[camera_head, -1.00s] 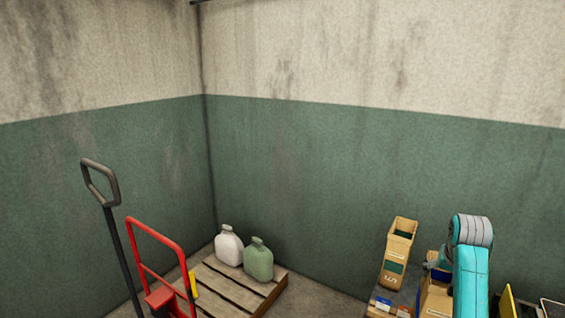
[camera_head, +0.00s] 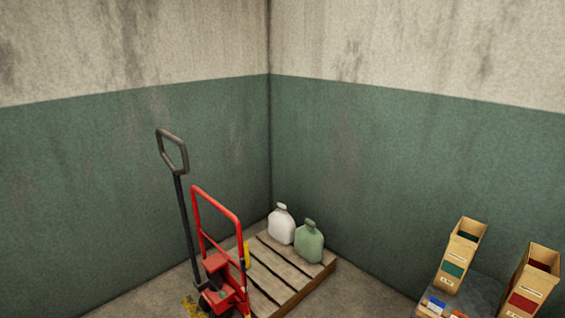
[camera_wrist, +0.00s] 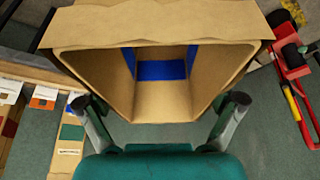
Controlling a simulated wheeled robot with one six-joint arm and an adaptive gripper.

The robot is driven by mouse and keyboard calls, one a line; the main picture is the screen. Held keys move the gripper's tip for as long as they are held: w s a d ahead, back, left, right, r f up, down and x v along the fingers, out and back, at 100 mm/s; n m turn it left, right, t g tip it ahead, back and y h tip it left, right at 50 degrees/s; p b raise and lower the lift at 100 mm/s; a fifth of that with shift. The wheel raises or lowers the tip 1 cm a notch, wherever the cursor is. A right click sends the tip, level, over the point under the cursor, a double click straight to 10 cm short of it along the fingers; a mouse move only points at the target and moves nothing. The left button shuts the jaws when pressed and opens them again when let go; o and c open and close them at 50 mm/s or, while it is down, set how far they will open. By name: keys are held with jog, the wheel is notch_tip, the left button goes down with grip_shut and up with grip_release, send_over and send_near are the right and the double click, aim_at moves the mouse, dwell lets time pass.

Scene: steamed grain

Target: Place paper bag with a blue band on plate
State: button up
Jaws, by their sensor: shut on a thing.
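A brown paper bag (camera_wrist: 150,25) fills the upper middle of the wrist view. Its open mouth faces the camera, and blue shows inside it. My gripper (camera_wrist: 163,101) is shut on this bag, with one finger at each side of it. The outside face of the bag is mostly hidden. Neither my gripper nor the held bag shows in the head view. I see no plate in either view.
A bag with a green band (camera_head: 458,258) and a bag with a red band (camera_head: 531,285) stand on a dark surface at the lower right. A red hand truck (camera_head: 222,245) and a pallet (camera_head: 275,262) with a white jug (camera_head: 281,226) and a green jug (camera_head: 309,243) stand left.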

jog(key=s+a+f+n, duration=0.1)
jog(key=s+a+f, duration=0.2)
jog(key=a, duration=0.3)
jog(key=s+a+f+n+y, duration=0.1)
jog(key=s+a+f, duration=0.3)
jog(key=a+f, duration=0.1)
jog(key=shift+a+f+n, duration=0.2)
jog(key=shift+a+n, duration=0.1)
jog(key=shift+a, duration=0.25)
jog(key=shift+d, duration=0.1)
